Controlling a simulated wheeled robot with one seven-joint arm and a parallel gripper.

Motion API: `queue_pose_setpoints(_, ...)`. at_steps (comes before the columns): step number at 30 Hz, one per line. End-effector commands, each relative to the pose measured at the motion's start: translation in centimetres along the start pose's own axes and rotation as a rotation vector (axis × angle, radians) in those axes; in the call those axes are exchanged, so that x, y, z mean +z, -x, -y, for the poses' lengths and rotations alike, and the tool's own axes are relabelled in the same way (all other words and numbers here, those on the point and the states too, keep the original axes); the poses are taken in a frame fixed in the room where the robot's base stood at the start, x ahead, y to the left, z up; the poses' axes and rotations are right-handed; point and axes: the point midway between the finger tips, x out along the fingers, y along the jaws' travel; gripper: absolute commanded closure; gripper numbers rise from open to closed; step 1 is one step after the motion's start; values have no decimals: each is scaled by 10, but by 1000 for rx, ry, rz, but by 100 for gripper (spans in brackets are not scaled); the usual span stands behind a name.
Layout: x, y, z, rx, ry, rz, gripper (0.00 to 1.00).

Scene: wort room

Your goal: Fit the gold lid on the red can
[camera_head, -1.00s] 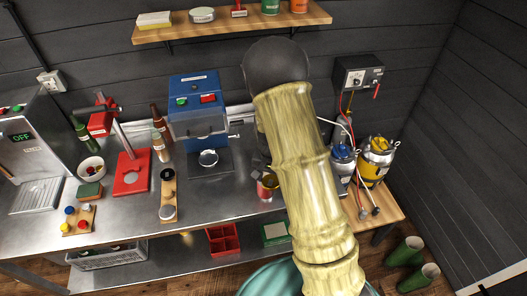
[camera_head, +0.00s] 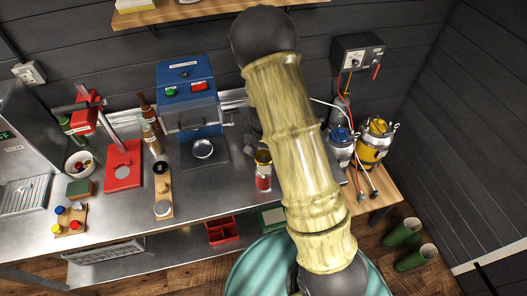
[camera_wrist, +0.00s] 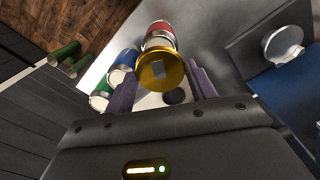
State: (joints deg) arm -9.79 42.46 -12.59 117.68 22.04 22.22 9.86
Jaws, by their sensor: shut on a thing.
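The gold lid (camera_wrist: 149,82) is gripped between the two purple-grey fingers of my gripper (camera_wrist: 161,74) in the wrist view. The red can (camera_wrist: 160,29), with a silver rim, stands just beyond the lid, which covers part of it. In the head view the gold lid (camera_head: 263,155) shows over the upright red can (camera_head: 263,183) near the bench's front edge. Whether the lid touches the can's rim or hovers above it I cannot tell. My gripper is mostly hidden behind my arm in the head view.
A blue can (camera_wrist: 122,66) and a green can (camera_wrist: 102,93) stand beside the red can in the wrist view. A blue machine (camera_head: 187,105) stands at the back of the bench. The wooden capping stand (camera_head: 162,190) is left. Bare steel lies between it and the red can.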

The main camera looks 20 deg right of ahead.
Motion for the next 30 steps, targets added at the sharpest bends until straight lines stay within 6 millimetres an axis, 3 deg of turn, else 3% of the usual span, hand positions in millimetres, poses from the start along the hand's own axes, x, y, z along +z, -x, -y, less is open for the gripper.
queue_pose_setpoints(15, 0, -40, 0, 0, 0, 0, 65)
queue_pose_setpoints(30, 0, -46, 0, 0, 0, 0, 65)
